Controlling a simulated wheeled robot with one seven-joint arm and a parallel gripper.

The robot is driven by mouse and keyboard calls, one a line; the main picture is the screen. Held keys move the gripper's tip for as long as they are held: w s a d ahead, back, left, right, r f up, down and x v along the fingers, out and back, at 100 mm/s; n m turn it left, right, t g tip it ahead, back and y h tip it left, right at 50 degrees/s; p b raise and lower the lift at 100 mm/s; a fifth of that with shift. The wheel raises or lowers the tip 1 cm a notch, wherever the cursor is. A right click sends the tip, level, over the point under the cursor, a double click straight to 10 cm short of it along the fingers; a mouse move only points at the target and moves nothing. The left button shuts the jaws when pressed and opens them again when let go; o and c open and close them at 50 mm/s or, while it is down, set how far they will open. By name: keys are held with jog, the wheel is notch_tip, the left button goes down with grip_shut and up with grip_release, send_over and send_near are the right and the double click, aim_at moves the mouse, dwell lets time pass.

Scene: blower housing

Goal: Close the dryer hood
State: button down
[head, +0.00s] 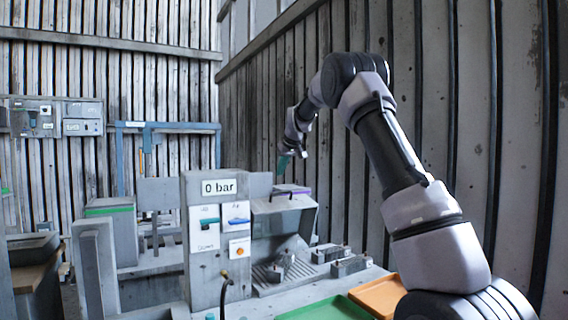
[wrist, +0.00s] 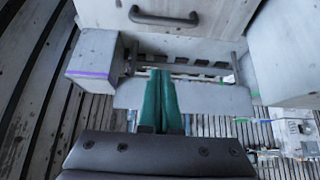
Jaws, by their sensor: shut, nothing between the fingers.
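The dryer hood (head: 284,204) is a grey box-like cover on the machine, right of the "0 bar" panel. It appears raised, with an open space beneath it over a slotted bed. In the wrist view a light grey panel (wrist: 205,20), likely the hood, carries a dark bar handle (wrist: 163,18) at the top of the picture. My gripper (head: 290,158) is above and behind the hood in the head view. Its green fingers are together and empty in the wrist view (wrist: 160,74), below the handle and apart from it.
A grey block with a purple stripe (wrist: 92,75) stands left of the fingers. The "0 bar" panel (head: 218,245) rises left of the hood. Green (head: 325,309) and orange (head: 380,296) trays lie in front. A slatted wall (head: 470,90) stands behind my arm.

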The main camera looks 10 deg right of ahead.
jog(key=x, duration=0.3)
jog(key=shift+s+d+f, duration=0.1)
jog(key=shift+f, duration=0.15)
jog(key=shift+s+d+f, duration=0.25)
jog(key=shift+s+f, duration=0.55)
jog(key=shift+s, duration=0.1)
jog(key=shift+s+f, duration=0.1)
jog(key=shift+f, duration=0.2)
jog(key=shift+s+d+f, duration=0.1)
jog(key=shift+s+f, duration=0.05)
jog(key=shift+f, duration=0.05)
